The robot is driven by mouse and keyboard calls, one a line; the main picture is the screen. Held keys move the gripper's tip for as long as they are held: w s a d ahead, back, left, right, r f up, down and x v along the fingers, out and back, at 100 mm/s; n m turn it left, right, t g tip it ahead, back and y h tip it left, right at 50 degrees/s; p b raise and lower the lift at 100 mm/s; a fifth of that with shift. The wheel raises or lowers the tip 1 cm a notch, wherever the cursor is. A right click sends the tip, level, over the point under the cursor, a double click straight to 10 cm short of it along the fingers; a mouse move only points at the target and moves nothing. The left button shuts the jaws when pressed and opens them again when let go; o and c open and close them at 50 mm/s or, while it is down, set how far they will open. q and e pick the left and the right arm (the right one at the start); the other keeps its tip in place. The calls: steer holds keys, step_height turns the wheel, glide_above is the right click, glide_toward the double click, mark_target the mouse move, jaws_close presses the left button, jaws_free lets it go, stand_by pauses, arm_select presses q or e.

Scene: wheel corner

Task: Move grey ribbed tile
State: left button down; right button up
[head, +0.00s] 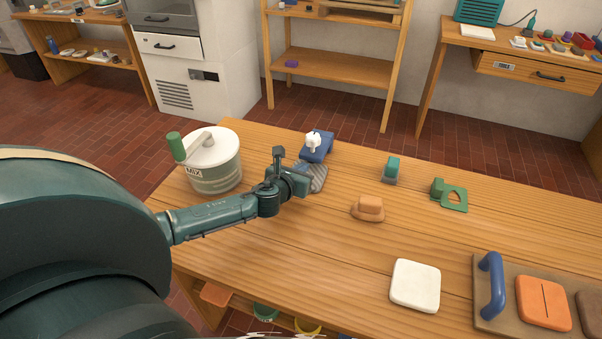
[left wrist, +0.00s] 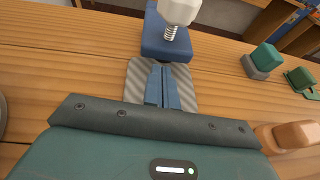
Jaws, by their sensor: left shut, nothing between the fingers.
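The grey ribbed tile (head: 318,176) lies on the wooden table (head: 290,242), just in front of a blue block with a white knob (head: 316,148). In the left wrist view the tile (left wrist: 181,79) shows diagonal ribs on both sides of my fingers. My left gripper (head: 303,181) is over the tile; its blue fingers (left wrist: 163,87) are together with nothing between them. I cannot tell whether the fingertips touch the tile. The gripper hides part of the tile in both views. My right gripper is not in view.
A mix tub (head: 215,165) with a green handle stands left of the gripper. An orange-brown block (head: 368,208), a teal block (head: 391,168) and a green piece (head: 452,196) lie to the right. A white square tile (head: 415,285) and a board with a blue handle (head: 490,287) are nearer.

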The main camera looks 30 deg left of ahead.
arm_select(q)
steer(key=shift+s+f, duration=0.2)
steer(key=shift+f, duration=0.6)
steer(key=shift+s+f, duration=0.1)
